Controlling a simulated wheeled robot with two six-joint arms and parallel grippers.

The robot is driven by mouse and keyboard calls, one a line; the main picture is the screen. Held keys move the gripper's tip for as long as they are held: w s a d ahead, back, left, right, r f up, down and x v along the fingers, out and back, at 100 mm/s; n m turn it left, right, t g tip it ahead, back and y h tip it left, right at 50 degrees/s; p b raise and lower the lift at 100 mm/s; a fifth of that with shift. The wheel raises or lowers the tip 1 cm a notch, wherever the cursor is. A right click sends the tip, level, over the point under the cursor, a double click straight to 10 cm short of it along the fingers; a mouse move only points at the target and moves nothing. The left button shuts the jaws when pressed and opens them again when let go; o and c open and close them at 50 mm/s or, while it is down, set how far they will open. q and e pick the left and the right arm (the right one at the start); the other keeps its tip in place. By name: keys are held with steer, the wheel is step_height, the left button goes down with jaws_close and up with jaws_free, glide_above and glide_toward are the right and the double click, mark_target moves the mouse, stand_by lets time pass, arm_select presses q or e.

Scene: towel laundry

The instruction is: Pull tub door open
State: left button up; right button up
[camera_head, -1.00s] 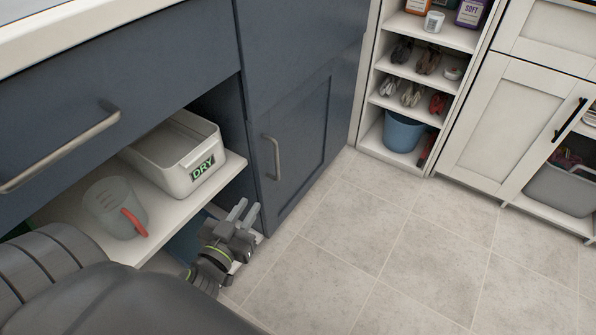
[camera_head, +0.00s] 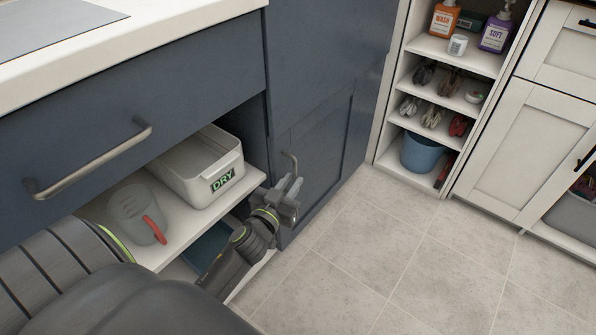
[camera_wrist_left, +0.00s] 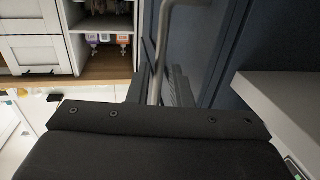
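The tub door is most likely the dark blue panelled cabinet door (camera_head: 322,150) right of the open shelf in the head view. Its upright metal bar handle (camera_head: 290,160) is partly hidden by my left gripper (camera_head: 289,185). The gripper's two fingers point up at the handle's lower part and look apart. In the left wrist view the handle (camera_wrist_left: 162,40) rises in front of the fingers (camera_wrist_left: 165,86), close to them. I cannot tell whether they touch it. The door (camera_wrist_left: 205,45) looks shut. My right gripper is not in view.
Left of the door, a shelf (camera_head: 257,178) holds a white DRY bin (camera_head: 200,166) and a grey scoop (camera_head: 130,213) with a red handle. A drawer handle (camera_head: 90,165) juts out above. A white shelf unit stands at the back. The tiled floor (camera_head: 390,265) is clear.

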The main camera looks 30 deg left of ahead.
arm_select(q)
steer(key=shift+w+a, duration=0.15)
steer(key=shift+w, duration=0.9)
steer(key=shift+w+a, duration=0.1)
steer(key=shift+w, duration=0.95)
jaws_close()
